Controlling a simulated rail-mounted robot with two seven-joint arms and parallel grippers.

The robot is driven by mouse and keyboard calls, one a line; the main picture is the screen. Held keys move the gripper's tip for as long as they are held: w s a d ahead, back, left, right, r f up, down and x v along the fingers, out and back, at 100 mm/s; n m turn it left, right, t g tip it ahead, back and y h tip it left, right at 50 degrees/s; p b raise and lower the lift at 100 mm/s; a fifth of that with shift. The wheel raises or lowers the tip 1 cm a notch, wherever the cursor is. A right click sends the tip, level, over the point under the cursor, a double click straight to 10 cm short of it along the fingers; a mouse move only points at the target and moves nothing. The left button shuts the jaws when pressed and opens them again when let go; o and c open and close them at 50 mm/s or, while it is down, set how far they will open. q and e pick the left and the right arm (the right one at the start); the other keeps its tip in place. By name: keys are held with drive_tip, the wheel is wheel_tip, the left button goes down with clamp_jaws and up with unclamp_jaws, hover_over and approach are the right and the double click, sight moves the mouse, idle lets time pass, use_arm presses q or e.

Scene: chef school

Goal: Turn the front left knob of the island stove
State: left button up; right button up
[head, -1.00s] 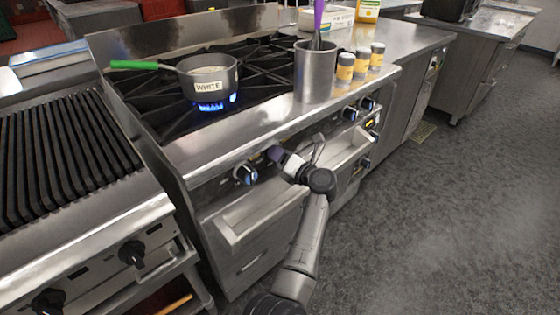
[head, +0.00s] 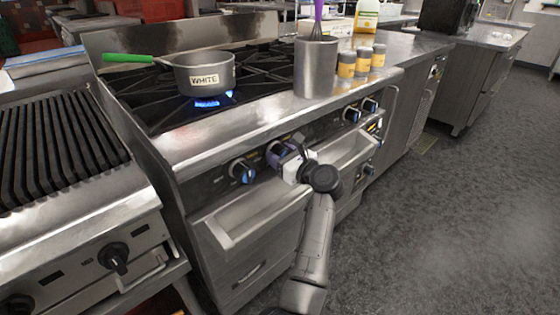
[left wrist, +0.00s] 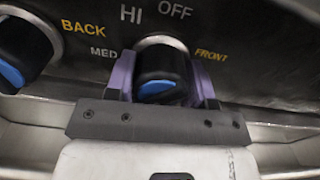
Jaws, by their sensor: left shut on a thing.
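The front left knob (left wrist: 160,72), black with a blue face and a "FRONT" label beside it, sits on the island stove's panel (head: 210,178). My left gripper (head: 279,153) is at this panel, and its purple fingers also show in the left wrist view (left wrist: 163,82). They stand on either side of the knob and are shut on it. The knob is mostly hidden by the gripper in the head view. The "BACK" knob (head: 241,170) is just to the left, apart from my fingers; it also shows in the left wrist view (left wrist: 22,55). My right gripper is not in view.
A pot (head: 203,74) marked "WHITE" stands over a blue flame on the stove. A metal utensil canister (head: 315,68) and several shakers (head: 346,65) stand along the front ledge. A grill (head: 60,140) is to the left.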

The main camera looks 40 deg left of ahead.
use_arm(q)
drive_tip(key=shift+n+b, duration=0.3)
drive_tip(key=shift+n, duration=1.6)
drive_tip(key=o, duration=0.9)
drive_tip(key=shift+d, duration=0.1)
drive_tip(key=d, duration=0.4)
drive_tip(key=s+d, duration=0.1)
drive_tip(key=d, duration=0.4)
drive_tip(key=s+d, duration=0.1)
drive_tip(key=d, duration=0.3)
drive_tip(key=shift+d, duration=0.3)
